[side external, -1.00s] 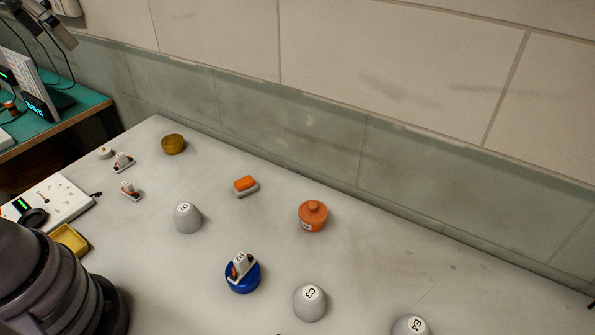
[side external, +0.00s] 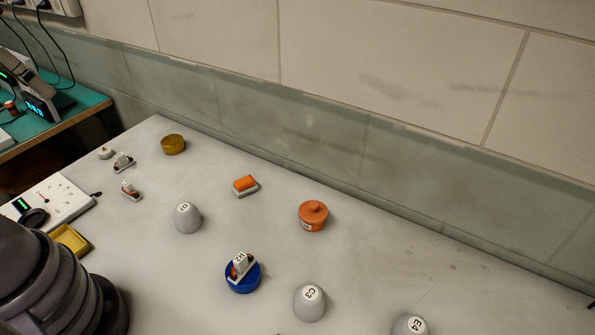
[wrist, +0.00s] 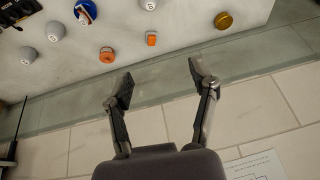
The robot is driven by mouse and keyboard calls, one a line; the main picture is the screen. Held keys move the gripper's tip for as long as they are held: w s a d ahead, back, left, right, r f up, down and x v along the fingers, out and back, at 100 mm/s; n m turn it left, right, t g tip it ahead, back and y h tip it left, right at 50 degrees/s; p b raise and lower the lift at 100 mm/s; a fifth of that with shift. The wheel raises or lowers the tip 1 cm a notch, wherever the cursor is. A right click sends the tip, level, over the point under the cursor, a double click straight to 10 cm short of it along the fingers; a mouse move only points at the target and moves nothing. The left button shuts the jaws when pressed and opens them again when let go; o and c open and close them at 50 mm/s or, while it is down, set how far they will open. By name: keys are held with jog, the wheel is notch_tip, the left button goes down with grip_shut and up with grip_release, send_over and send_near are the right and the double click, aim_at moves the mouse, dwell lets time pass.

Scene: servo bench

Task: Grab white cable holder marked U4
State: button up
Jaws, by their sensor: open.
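Two small white cable holders with reddish-brown parts stand at the bench's left in the side view: one farther back (side external: 123,162) and one nearer (side external: 130,189). A third white holder (side external: 240,265) sits on a blue round lid (side external: 243,280); its mark looks like P2 or R2. I cannot read U4 on any of them. The holder on the blue lid also shows at the top of the wrist view (wrist: 85,11); the other two are not visible there. My gripper (wrist: 159,79) is open and empty, its fingers spread over the wall area, apart from the bench objects.
Grey cups (side external: 188,218) (side external: 309,302) (side external: 411,326), an orange lidded pot (side external: 312,216), an orange block on a pale base (side external: 246,186) and an amber round tin (side external: 173,144) are spread about. A yellow tray (side external: 70,240) is near a white meter panel (side external: 62,200). The wall bounds the bench's back.

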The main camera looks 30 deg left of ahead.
jog(key=w+a+f+m+g+y, duration=0.2)
jog(key=w+a+f+g+y, duration=0.25)
jog(key=a, duration=0.35)
jog(key=w+a+f+m+g+y, duration=0.25)
jog(key=w+a+g+y, duration=0.2)
jog(key=a, duration=0.35)
jog(key=m+t+y, duration=0.2)
jog(key=m+y, duration=0.6)
jog(key=m, duration=0.2)
send_over(122, 157)
jog(key=s+d, duration=0.1)
jog(key=d, duration=0.4)
notch_tip(122, 157, down, 18)
jog(key=f+m+t, duration=0.1)
jog(key=f, duration=0.3)
jog(key=f+m+t, duration=0.1)
jog(key=f, duration=0.3)
jog(key=w+f+m+t, duration=0.1)
jog(key=f, duration=0.3)
jog(key=shift+a+f+m, duration=0.1)
jog(key=shift+a+m, duration=0.25)
jog(key=shift+a, duration=0.05)
jog(key=shift+s+f, duration=0.1)
jog(key=shift+f, duration=0.5)
jog(key=a, duration=0.5)
jog(key=shift+f, duration=0.2)
grip_shut()
